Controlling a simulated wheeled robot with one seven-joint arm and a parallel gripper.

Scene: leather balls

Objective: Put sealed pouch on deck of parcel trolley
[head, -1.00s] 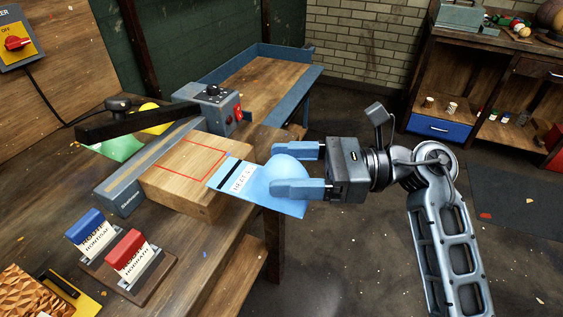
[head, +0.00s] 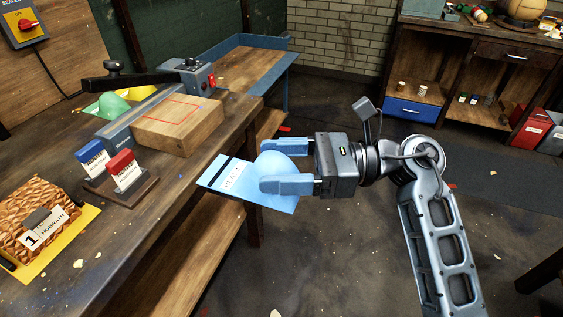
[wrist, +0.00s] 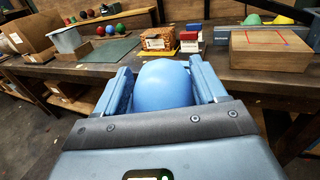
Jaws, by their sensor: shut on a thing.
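The sealed pouch (head: 272,193) is a light blue flat packet with a dark band, a white printed label and a rounded bulge. My gripper (head: 286,165) is shut on the pouch at the bulge and holds it in the air, beside the front edge of the workbench. In the wrist view the blue bulge of the pouch (wrist: 164,84) sits between the two blue fingers (wrist: 160,90). The parcel trolley cannot be made out for sure in either view.
The workbench (head: 190,178) holds a wooden block with a red outline (head: 180,128), a sealer with a black lever (head: 140,78), red and blue stamps (head: 122,168) and a patterned parcel (head: 32,215). A cabinet (head: 480,75) stands at the back right. Open floor (head: 330,250) lies below my arm.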

